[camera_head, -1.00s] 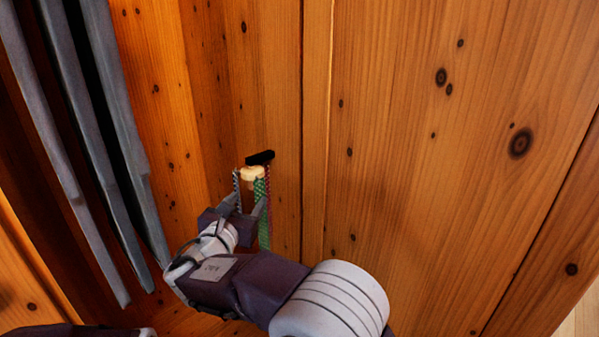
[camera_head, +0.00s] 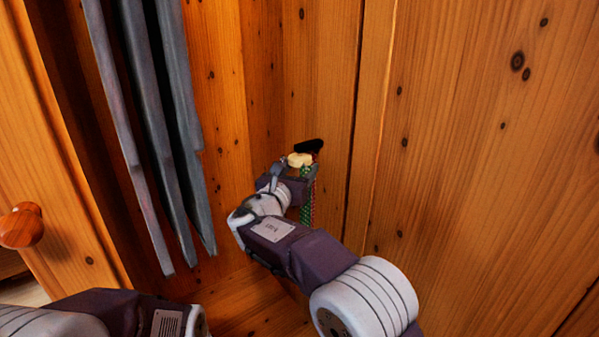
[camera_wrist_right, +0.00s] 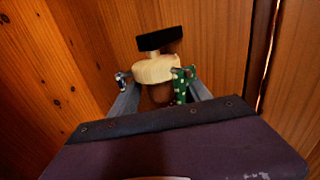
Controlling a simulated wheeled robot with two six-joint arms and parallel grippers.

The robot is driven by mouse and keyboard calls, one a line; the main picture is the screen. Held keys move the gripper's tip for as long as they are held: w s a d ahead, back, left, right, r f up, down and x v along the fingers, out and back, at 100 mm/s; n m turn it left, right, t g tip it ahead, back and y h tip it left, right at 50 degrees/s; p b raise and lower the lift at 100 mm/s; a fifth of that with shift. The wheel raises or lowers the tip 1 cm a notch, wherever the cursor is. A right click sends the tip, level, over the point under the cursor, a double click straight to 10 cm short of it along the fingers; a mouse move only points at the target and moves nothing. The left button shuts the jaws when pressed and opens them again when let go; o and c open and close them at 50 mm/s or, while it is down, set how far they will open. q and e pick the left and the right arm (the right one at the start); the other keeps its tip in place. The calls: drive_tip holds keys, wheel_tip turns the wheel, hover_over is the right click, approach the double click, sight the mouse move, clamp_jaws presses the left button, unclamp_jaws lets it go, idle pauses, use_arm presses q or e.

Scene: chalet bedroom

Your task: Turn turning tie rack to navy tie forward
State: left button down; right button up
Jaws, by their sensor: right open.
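The turning tie rack has a pale wooden head (camera_head: 300,160) below a black mount (camera_head: 308,146) in the cabinet corner. A green tie with pale dots (camera_head: 307,205) hangs from it at the right; a thin dark red edge shows beside it. In the right wrist view, the head (camera_wrist_right: 153,70) is ahead, with the green tie (camera_wrist_right: 182,85) at right and a small grey-blue patterned piece (camera_wrist_right: 122,79) at left, too small to identify as the navy tie. My right gripper (camera_head: 295,173) is open, its fingers either side of the rack just below the head. My left gripper is out of view.
Long grey hanging panels (camera_head: 165,130) stand left of the rack. A wooden door with a round knob (camera_head: 22,226) is at far left. Knotty wooden walls (camera_head: 470,170) close in behind and at right. Part of my left arm shows at bottom left.

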clamp_jaws()
drive_tip(key=shift+d+f+n+y+b, duration=0.1)
drive_tip(key=shift+n+y+b, duration=0.25)
drive_tip(key=shift+b, duration=0.45)
drive_tip(key=n+y+b, duration=0.2)
drive_tip(key=y+b, duration=0.1)
drive_tip(key=b, duration=0.1)
drive_tip(key=n+y+b, duration=0.2)
drive_tip(key=y+b, duration=0.2)
drive_tip(key=n+y+b, duration=0.3)
drive_tip(key=y+b, duration=0.1)
drive_tip(key=shift+d+f+b, duration=0.15)
drive_tip(key=shift+d+b, duration=0.05)
drive_tip(key=shift+b, duration=0.1)
drive_tip(key=shift+n+y+b, duration=0.6)
drive_tip(key=shift+n+y, duration=0.05)
drive_tip(key=shift+y, duration=0.4)
drive_tip(key=shift+a+r+n+g+y, duration=0.1)
drive_tip(key=shift+r+n+g+y, duration=0.15)
drive_tip(key=shift+n+g+y, duration=0.7)
drive_tip(key=shift+y+b, duration=0.25)
drive_tip(key=shift+b, duration=0.05)
unclamp_jaws()
